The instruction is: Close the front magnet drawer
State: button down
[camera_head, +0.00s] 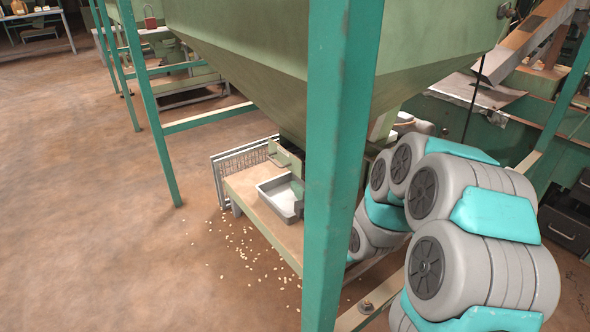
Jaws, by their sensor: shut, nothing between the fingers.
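A green drawer-like part with a small handle (283,156), which looks like the magnet drawer, sits under the outlet of the big green hopper (255,45). It appears to stick out to the left from the dark outlet, but its far end is hidden, so how far it is open is unclear. My grey and turquoise arm comes in from the lower right and bends behind the turquoise post (338,150). My gripper is not visible; the post may hide it.
A grey metal tray (279,208) stands on a wooden-topped bench (240,190) below the outlet. A mesh panel (240,161) stands behind the bench. Pale nuts (245,250) lie scattered on the floor. The brown floor (90,220) at left is clear.

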aim_at(294, 164)
jog(key=shift+n+t+y, duration=0.3)
jog(key=shift+n+t, duration=0.2)
jog(key=shift+t, duration=0.3)
jog(key=d+x, duration=0.1)
jog(key=x, duration=0.6)
jog(key=w+d+b+x, duration=0.1)
jog(key=x, duration=0.3)
jog(key=shift+w+d, duration=0.25)
jog(key=shift+w, duration=0.1)
jog(key=shift+w+d, duration=0.3)
jog(key=shift+d, duration=0.2)
jog(key=shift+w+d+b, duration=0.4)
jog(key=shift+w+d, duration=0.2)
jog(key=shift+d, duration=0.3)
jog(key=shift+w+d+b, duration=0.4)
jog(key=shift+w+d, duration=0.25)
jog(key=shift+d, duration=0.3)
jog(key=shift+f, duration=0.1)
